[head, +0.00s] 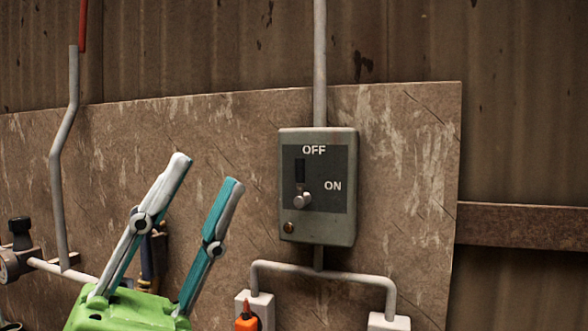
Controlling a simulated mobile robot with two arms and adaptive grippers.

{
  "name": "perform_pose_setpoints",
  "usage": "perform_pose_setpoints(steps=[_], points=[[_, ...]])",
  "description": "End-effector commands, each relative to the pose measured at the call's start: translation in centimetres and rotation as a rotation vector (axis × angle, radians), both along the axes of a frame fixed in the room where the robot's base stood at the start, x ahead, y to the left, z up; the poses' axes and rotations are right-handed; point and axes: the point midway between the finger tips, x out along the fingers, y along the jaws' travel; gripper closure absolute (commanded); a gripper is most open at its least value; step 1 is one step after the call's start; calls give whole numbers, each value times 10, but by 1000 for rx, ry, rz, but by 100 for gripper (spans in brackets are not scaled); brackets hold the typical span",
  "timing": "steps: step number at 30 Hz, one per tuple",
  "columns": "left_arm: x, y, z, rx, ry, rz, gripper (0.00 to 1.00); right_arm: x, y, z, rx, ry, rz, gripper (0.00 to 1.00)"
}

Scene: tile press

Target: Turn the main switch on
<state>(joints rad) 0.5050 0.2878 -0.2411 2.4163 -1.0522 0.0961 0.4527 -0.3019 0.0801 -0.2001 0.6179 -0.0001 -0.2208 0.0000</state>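The main switch is a grey-green box (287,180) on a brown wall panel, marked OFF at the top and ON lower right. A light knob (303,199) sits at the lower end of its dark vertical slot, level with a spot just below the ON mark. My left gripper (207,172) is in front and to the left of the box. Its two teal and grey fingers point up and are spread apart, with nothing between them. It looks apart from the switch. My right gripper does not show.
A conduit (320,60) runs up from the box, and a forked pipe (325,270) runs below to pale boxes. An orange part (247,318) shows at the bottom. A grey and red pipe (64,140) and a dark-knobbed valve (20,240) are at left.

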Motion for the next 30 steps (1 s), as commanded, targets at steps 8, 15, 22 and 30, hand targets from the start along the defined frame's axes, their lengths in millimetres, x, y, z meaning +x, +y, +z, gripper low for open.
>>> perform_pose_setpoints(steps=[8, 15, 22, 30], points=[[-97, -120, -20, 700, -580, 136, 73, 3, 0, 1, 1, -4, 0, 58], [-42, -131, -54, 1276, -720, 563, 73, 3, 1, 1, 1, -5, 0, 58], [18, -60, -16, 1554, -539, 1061, 73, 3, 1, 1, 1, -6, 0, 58], [32, -16, 11, 1596, -383, 1269, 73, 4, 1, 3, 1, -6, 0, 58]])
